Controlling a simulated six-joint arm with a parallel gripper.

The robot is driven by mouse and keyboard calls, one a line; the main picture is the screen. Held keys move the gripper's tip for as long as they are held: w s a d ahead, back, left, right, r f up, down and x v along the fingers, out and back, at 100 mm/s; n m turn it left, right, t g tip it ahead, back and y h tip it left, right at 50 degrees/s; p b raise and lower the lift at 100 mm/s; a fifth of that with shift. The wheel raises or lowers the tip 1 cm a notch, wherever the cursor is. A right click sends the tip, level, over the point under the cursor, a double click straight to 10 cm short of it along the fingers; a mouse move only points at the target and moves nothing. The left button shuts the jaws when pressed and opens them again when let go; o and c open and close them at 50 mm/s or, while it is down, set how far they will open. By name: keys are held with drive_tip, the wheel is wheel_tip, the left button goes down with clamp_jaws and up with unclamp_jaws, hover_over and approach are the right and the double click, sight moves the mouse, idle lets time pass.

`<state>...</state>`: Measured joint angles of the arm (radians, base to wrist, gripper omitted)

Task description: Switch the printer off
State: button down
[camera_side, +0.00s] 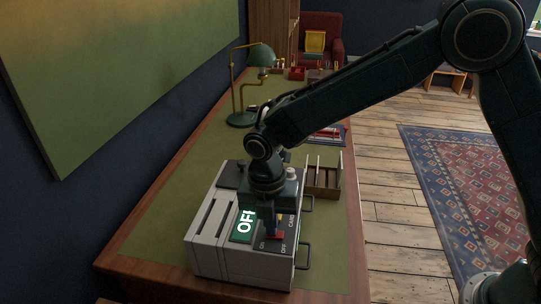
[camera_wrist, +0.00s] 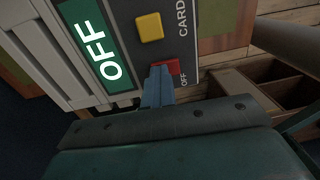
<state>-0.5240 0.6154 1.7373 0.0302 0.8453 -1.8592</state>
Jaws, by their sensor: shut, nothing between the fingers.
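The printer (camera_side: 212,240) is a grey box on the green-topped desk, with slots in its top and handles on its right side. Its green display (camera_side: 243,224) reads "OFF" in white, and the display (camera_wrist: 92,42) is clearer in the wrist view. A red switch (camera_wrist: 172,68) sits beside an "OFF" label, with a yellow button (camera_wrist: 149,27) above it near the word "CARD". My gripper (camera_side: 270,222) is over the printer's control panel, pointing down. In the wrist view its blue fingers (camera_wrist: 158,88) are shut and empty, at the red switch, partly covering it. I cannot tell whether they touch it.
A wooden compartment tray (camera_side: 324,182) stands behind the printer on the right. A green lamp (camera_side: 245,85) stands farther back on the desk (camera_side: 155,222). A wall with a large green board (camera_side: 110,75) borders the left. Open floor with a rug (camera_side: 465,190) lies right.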

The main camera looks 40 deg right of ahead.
drive_tip(key=shift+s+d+f, duration=0.3)
drive_tip(key=shift+s+d, duration=0.3)
drive_tip(key=shift+d, duration=0.05)
wheel_tip(320, 180, up, 15)
drive_tip(key=w+a, duration=0.1)
drive_tip(key=shift+f, duration=0.2)
idle(0.4)
drive_tip(key=shift+w+a, duration=0.1)
